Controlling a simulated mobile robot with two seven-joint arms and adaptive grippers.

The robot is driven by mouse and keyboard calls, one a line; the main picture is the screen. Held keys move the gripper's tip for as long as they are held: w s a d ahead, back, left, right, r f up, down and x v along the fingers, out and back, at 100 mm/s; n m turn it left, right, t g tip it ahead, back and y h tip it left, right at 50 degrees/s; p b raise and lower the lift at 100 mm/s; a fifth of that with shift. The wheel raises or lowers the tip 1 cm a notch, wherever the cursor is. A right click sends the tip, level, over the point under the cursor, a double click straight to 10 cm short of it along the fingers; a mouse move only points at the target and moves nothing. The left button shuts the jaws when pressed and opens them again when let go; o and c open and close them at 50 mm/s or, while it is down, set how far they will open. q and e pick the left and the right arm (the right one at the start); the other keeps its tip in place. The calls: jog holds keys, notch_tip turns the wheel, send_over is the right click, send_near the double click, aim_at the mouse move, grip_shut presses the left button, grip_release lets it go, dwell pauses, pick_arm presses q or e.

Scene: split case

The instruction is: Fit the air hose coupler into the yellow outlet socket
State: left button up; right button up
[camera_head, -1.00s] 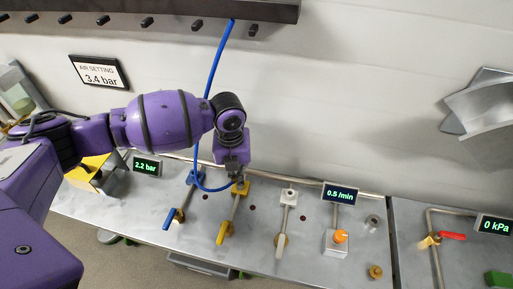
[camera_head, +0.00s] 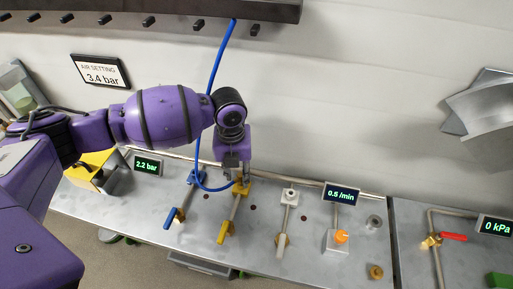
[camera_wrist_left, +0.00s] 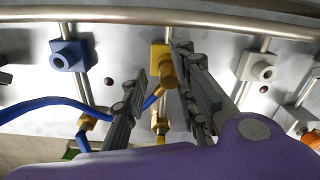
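The yellow outlet socket (camera_head: 244,188) stands on the metal bench, second from the left; in the left wrist view it is a yellow block (camera_wrist_left: 157,55). The brass air hose coupler (camera_wrist_left: 168,72) is at the socket's front, slightly tilted, with the blue hose (camera_wrist_left: 40,103) running from its lower end. I cannot tell how deep it sits in the socket. My left gripper (camera_head: 238,175) is open over the socket. In the left wrist view its fingers (camera_wrist_left: 160,75) stand either side of the coupler, with a clear gap on the left. My right gripper is out of view.
A blue socket (camera_head: 193,177) is to the left and a white one (camera_head: 289,196) to the right. Lever valves, blue (camera_head: 173,219), yellow (camera_head: 223,232) and white (camera_head: 281,246), lie in front. The hose (camera_head: 216,70) hangs from the overhead rail. An orange knob (camera_head: 341,237) stands farther right.

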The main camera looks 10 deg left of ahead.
pick_arm(q)
notch_tip(320, 180, up, 11)
dwell(0.3)
jog(key=shift+s+f, duration=0.1)
jog(key=shift+f, duration=0.05)
